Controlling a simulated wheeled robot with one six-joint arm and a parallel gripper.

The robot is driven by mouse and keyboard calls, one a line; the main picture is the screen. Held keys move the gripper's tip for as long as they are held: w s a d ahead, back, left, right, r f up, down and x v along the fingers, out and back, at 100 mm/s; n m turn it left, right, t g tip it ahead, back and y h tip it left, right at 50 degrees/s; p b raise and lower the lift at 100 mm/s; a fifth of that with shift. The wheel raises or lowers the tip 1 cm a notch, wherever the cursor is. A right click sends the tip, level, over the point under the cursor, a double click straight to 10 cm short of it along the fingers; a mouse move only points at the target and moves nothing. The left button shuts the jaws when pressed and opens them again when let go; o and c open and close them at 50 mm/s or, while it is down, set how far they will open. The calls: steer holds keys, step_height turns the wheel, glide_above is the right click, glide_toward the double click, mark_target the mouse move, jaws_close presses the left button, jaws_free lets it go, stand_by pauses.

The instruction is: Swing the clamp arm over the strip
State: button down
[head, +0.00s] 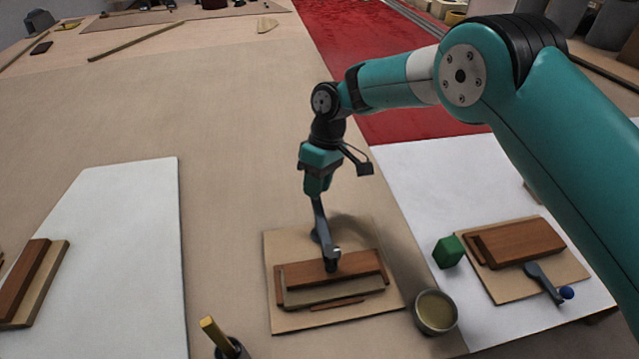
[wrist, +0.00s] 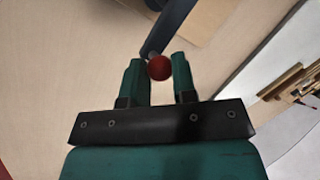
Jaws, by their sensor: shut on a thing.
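My gripper (head: 316,192) points down above the middle board (head: 290,322). In the wrist view its two green fingers (wrist: 159,78) are closed on the red ball knob (wrist: 160,67) of the clamp arm. The dark grey clamp arm (wrist: 177,24) runs away from the knob. In the head view the clamp arm (head: 322,224) slopes from under my gripper to the wood pieces. Its dark lower end is over the reddish-brown strip (head: 360,263); I cannot tell whether it touches. A paler wood piece (head: 330,291) lies in front of the strip. The knob is hidden in the head view.
A green block (head: 448,251) and a round cup (head: 435,312) stand right of the middle board. Another board (head: 505,287) holds a brown block and a clamp with a blue knob (head: 566,292). A holder (head: 230,348) stands at the front.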

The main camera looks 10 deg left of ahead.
steer(key=shift+a, duration=0.1)
stand_by(0.3)
steer(key=c, duration=0.9)
jaws_free()
steer(key=p+v, duration=1.3)
steer(key=v, duration=0.4)
steer(key=shift+r, duration=0.2)
